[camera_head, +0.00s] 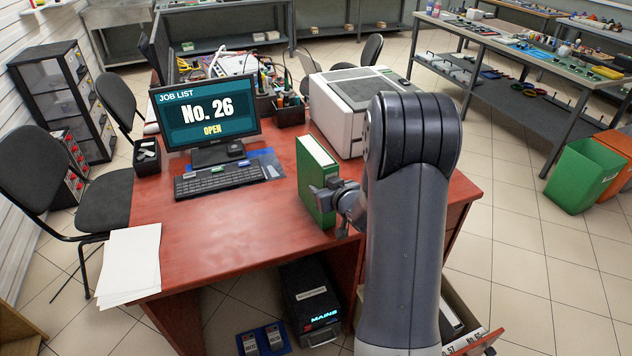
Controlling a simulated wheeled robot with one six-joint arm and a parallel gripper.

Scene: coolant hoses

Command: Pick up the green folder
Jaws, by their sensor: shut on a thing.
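The green folder (312,181) stands upright on the red-brown desk (215,237), right of the monitor and keyboard. Its white page edges show on top. My gripper (329,200) is at the folder's near right end, shut on it. My arm rises in front and hides part of the desk and the gripper's wrist. Whether the folder's bottom touches the desk is hard to tell.
A monitor (207,113), a keyboard (219,180) and a white printer-like box (347,103) stand on the desk near the folder. White papers (131,264) lie at the left edge. An open drawer (470,325) is at the lower right. The desk's front middle is clear.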

